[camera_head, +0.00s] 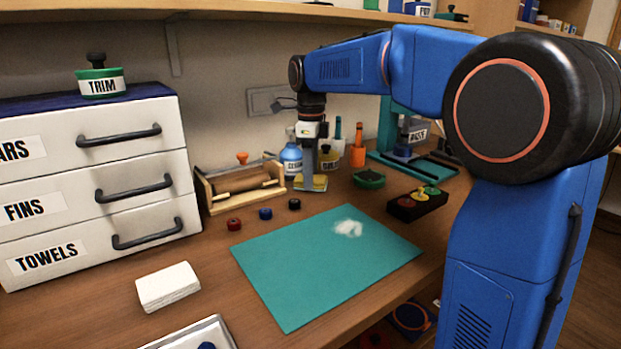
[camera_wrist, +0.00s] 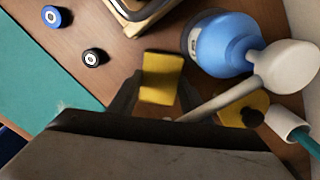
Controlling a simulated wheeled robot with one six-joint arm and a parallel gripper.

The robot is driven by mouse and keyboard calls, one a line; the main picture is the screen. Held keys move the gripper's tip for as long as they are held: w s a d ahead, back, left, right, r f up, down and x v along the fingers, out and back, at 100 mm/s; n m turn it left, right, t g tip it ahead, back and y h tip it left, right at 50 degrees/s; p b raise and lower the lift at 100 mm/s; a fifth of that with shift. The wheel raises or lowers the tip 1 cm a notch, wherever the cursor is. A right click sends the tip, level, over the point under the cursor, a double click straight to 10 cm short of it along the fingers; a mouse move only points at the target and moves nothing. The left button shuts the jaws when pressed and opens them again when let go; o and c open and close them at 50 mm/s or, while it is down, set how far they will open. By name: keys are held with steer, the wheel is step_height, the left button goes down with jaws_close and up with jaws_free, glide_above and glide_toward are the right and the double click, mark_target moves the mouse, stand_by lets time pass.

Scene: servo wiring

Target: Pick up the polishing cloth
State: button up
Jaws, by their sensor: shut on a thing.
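The polishing cloth (camera_head: 312,184) appears to be the small yellow folded piece at the back of the workbench. In the wrist view the yellow cloth (camera_wrist: 162,76) sits between my two dark fingers. My gripper (camera_head: 309,174) points down and is shut on it. The arm hides part of the gripper from the head view. I cannot tell whether the cloth still touches the bench.
Small spools (camera_head: 265,213) and a teal mat (camera_head: 325,270) with white powder lie in front. A drawer cabinet (camera_head: 90,180) stands left.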

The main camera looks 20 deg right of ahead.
steer(key=shift+s+r, duration=0.15)
steer(key=shift+r, duration=0.2)
step_height(320, 180, up, 6)
steer(key=shift+f, duration=0.1)
steer(key=shift+s+d+r, duration=0.1)
steer(key=shift+s+r, duration=0.05)
steer(key=shift+r, duration=0.1)
steer(key=s+d, duration=0.3)
steer(key=s, duration=0.6)
steer(key=s+d, duration=0.3)
steer(key=s, duration=0.6)
steer(key=shift+s, duration=0.2)
